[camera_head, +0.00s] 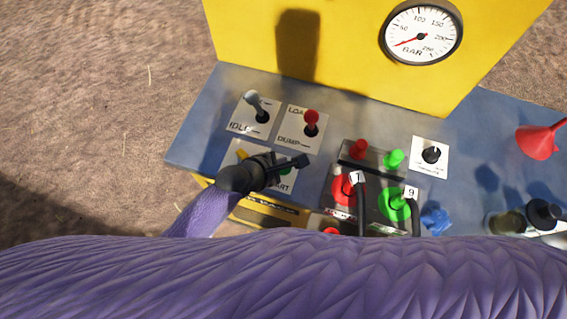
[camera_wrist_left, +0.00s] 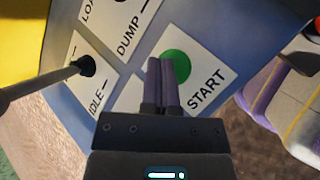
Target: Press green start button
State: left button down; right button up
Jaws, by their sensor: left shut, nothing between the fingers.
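The green start button (camera_wrist_left: 177,66) is round and sits on a white plate marked START (camera_wrist_left: 207,90) in the left wrist view. My left gripper (camera_wrist_left: 161,64) is shut and empty. Its fingertips overlap the left part of the button in that view; I cannot tell whether they touch it. In the head view my left gripper (camera_head: 300,162) is over the START plate (camera_head: 285,188) and hides most of the button. My right gripper is not in view.
A grey IDLE lever (camera_head: 254,101) and a red DUMP lever (camera_head: 311,120) stand just behind the gripper. Red and green connectors (camera_head: 394,160) with hoses are to the right. A yellow panel with a pressure gauge (camera_head: 421,34) rises at the back.

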pick_arm(q)
jog(key=shift+f+b, duration=0.45)
jog(key=shift+f, duration=0.1)
dwell(0.6)
dwell(0.4)
jog(key=shift+r+p, duration=1)
jog(key=shift+p, duration=0.15)
notch_tip(320, 180, up, 5)
jog(key=p, duration=0.5)
jog(key=shift+r, duration=0.1)
